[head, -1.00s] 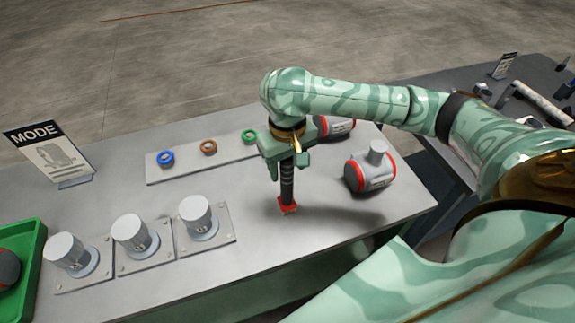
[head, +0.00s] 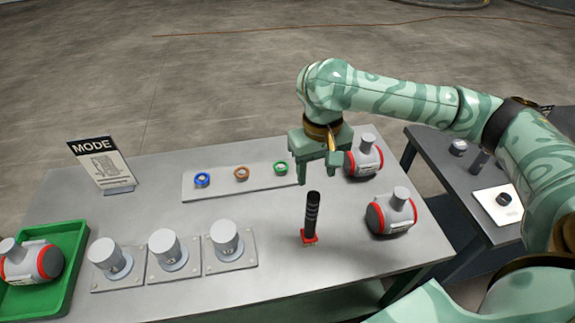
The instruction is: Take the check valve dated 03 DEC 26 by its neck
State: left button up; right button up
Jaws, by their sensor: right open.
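Several-inch-looking grey check valves with red bands and upright necks are in view. One check valve (head: 391,212) lies at the right of the table, and another check valve (head: 364,158) lies behind it, partly beside my gripper. A third check valve (head: 32,262) lies in the green tray (head: 72,268) at the left. No date on any of them is legible. My right gripper (head: 317,174) is open and empty, above a black rod with a red foot (head: 312,216) and left of the two right-hand valves. My left gripper is out of view.
Three grey cylinders on plates (head: 168,252) stand at the front. A pale strip (head: 220,190) carries a blue, a brown and a green ring. A MODE sign (head: 100,165) stands at back left. A dark side table (head: 465,205) is at right.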

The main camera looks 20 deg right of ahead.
aim_at(40, 261)
jog(key=u, duration=1.25)
jog(key=k+j, duration=0.4)
